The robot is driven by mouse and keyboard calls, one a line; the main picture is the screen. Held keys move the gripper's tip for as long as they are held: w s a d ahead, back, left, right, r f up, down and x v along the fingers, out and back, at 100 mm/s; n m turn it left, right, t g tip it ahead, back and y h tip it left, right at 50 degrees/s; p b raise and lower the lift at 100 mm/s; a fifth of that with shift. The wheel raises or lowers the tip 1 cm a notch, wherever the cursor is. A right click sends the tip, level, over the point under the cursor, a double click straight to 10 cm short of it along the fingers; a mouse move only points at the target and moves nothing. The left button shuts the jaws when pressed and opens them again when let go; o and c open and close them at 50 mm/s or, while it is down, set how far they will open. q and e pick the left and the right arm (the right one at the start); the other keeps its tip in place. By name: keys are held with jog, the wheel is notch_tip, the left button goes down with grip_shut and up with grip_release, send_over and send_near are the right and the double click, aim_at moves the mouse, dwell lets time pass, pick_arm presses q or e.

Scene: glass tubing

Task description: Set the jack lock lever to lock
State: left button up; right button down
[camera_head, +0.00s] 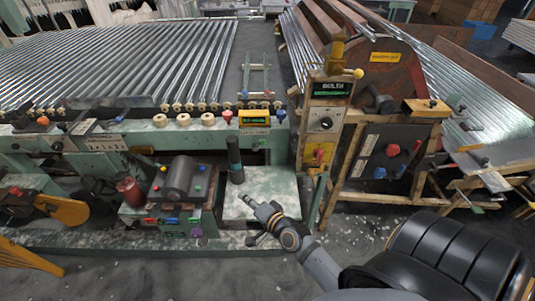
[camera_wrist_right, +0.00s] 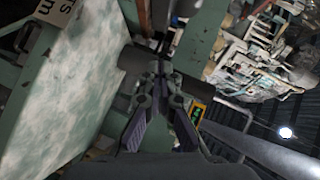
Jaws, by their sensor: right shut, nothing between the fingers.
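My right gripper (camera_head: 248,203) is shut and empty, low over the pale worn plate (camera_head: 273,191) at the front of the green machine. In the right wrist view its fingers (camera_wrist_right: 160,72) are together, in front of a dark grey cylindrical part (camera_wrist_right: 136,58). I cannot tell whether they touch it. A dark green upright cylinder (camera_head: 235,158) stands on the plate, behind and left of the gripper. I cannot make out which part is the jack lock lever or how it is set; no label for it is readable. My left gripper is not in view.
A control box (camera_head: 184,203) with coloured knobs stands left of the plate. A wooden-framed panel (camera_head: 385,165) with red and blue knobs is to the right. Glass tubes (camera_head: 130,65) lie on rollers behind. The floor (camera_head: 150,275) in front is mostly clear.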

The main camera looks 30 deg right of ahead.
aim_at(259, 145)
jog(key=s+d+r+m+t+h+b, duration=0.1)
jog(key=d+r+m+h, duration=0.1)
jog(key=d+m+h, duration=0.8)
jog(key=d+m, duration=0.4)
jog(key=m, duration=0.3)
jog(key=shift+r+h, duration=0.2)
jog(key=shift+h, duration=0.2)
jog(key=shift+t, duration=0.3)
jog(key=w+d+r+p, duration=0.1)
jog(key=w+r+p, duration=0.1)
jog(key=w, duration=0.9)
jog(key=shift+d+r, duration=0.2)
jog(key=shift+d, duration=0.2)
